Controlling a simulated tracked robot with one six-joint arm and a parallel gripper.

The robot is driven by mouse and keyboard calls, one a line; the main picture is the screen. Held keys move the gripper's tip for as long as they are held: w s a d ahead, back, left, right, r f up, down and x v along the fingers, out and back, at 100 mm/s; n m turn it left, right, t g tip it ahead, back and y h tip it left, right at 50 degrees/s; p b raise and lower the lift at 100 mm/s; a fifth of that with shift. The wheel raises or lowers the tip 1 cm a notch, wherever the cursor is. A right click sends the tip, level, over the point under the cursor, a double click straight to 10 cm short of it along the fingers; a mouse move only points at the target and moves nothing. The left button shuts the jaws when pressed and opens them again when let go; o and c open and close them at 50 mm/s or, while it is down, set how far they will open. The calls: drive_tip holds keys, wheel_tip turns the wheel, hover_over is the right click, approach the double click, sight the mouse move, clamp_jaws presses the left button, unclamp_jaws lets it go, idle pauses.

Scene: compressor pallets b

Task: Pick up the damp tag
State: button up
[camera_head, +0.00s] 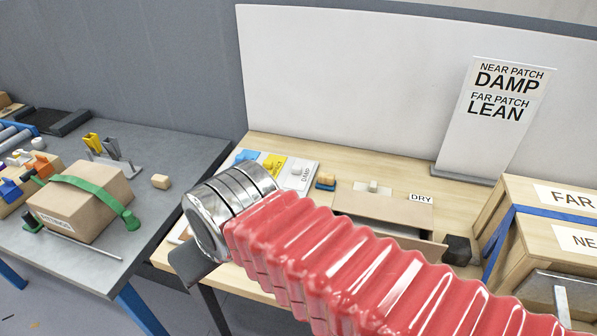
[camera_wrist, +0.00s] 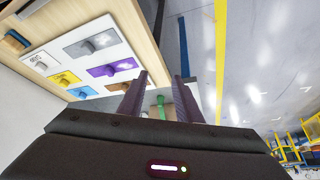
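The damp tag (camera_head: 301,176) is a white plate lettered DAMP with a small grey knob, on the wooden table beside a yellow tag (camera_head: 273,168). In the wrist view a white tag with a knob (camera_wrist: 39,62), its lettering too small to read, lies next to the yellow tag (camera_wrist: 66,80) and matches it. My gripper (camera_wrist: 162,78) is open, with two dark fingers apart and no tag between them. Its tips are near the purple tag (camera_wrist: 111,68), to the right of the white tag. In the head view my silver wrist and red arm hide the fingers.
A blue tag (camera_wrist: 83,92) and a grey tag (camera_wrist: 91,42) lie close by. A grey bench (camera_head: 150,225) with a strapped carton (camera_head: 85,205) is at left.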

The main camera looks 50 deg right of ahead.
drive_tip(key=shift+o, duration=0.2)
drive_tip(key=shift+o, duration=0.8)
drive_tip(key=w+d+r+m+g, duration=0.1)
drive_tip(key=w+d+r+m, duration=0.1)
drive_tip(key=w+d+m, duration=0.7)
drive_tip(key=w+d+r+m+g, duration=0.1)
drive_tip(key=w+d+r+m, duration=0.3)
drive_tip(key=d+m, duration=0.5)
drive_tip(key=d+f+m, duration=0.2)
drive_tip(key=d+m, duration=0.2)
drive_tip(key=d, duration=0.5)
drive_tip(key=w+d+f+m+y, duration=0.1)
drive_tip(key=d+f+m, duration=0.2)
drive_tip(key=d, duration=0.6)
drive_tip(key=w+d+f+m+y, duration=0.1)
drive_tip(key=d+f+m, duration=0.1)
drive_tip(key=d+m, duration=0.3)
drive_tip(key=d, duration=0.4)
drive_tip(key=shift+d+f+m, duration=0.15)
drive_tip(key=shift+f+m, duration=0.15)
drive_tip(key=shift+f, duration=0.05)
